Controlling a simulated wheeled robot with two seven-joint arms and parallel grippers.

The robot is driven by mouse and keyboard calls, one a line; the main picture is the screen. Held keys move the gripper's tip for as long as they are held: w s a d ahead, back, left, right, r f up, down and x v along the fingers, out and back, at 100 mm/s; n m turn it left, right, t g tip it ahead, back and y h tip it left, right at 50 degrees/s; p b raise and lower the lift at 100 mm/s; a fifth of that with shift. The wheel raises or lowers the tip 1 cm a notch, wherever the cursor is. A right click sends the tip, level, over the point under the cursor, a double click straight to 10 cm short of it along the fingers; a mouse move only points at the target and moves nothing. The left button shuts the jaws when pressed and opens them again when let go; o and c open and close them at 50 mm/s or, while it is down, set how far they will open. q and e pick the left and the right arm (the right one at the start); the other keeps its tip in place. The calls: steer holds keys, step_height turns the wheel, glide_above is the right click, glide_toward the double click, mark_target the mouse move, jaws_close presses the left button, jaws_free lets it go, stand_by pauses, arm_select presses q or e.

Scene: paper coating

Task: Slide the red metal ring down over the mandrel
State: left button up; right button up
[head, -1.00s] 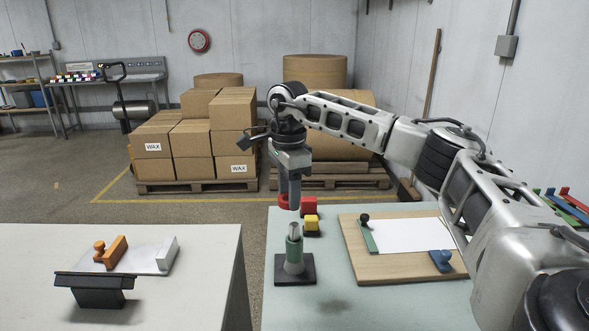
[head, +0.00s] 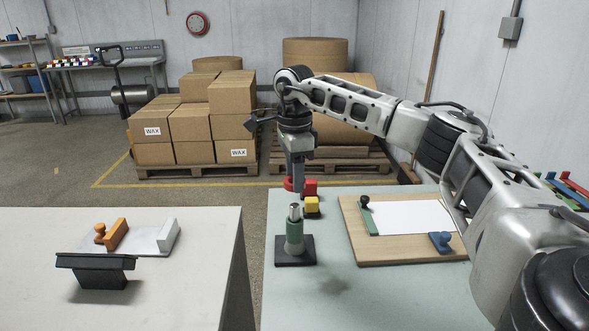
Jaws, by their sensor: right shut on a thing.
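The red ring (head: 290,184) is held at the fingertips of my right gripper (head: 297,187), which points down and is shut. The ring is partly hidden by the fingers. The mandrel (head: 294,212) stands upright on a dark square base (head: 296,251) on the right table, with a green sleeve (head: 294,235) around it. In the head view the ring appears above and slightly left of the mandrel's bare metal tip, apart from it. How far behind the mandrel it is, I cannot tell. My left gripper is out of view.
Red (head: 310,187) and yellow (head: 312,205) blocks sit behind the mandrel. A wooden board (head: 375,255) with white paper, a green-edged tool and a blue-handled tool lies to the right. The left table (head: 200,290) holds an orange-handled tool (head: 114,233) on a plate.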

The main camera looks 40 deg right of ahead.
mark_target(295, 205)
step_height(295, 205, down, 3)
steer(key=shift+r+b, duration=0.15)
steer(key=shift+b, duration=0.4)
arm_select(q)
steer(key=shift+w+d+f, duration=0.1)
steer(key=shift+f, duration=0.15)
arm_select(e)
steer(key=shift+f, duration=0.3)
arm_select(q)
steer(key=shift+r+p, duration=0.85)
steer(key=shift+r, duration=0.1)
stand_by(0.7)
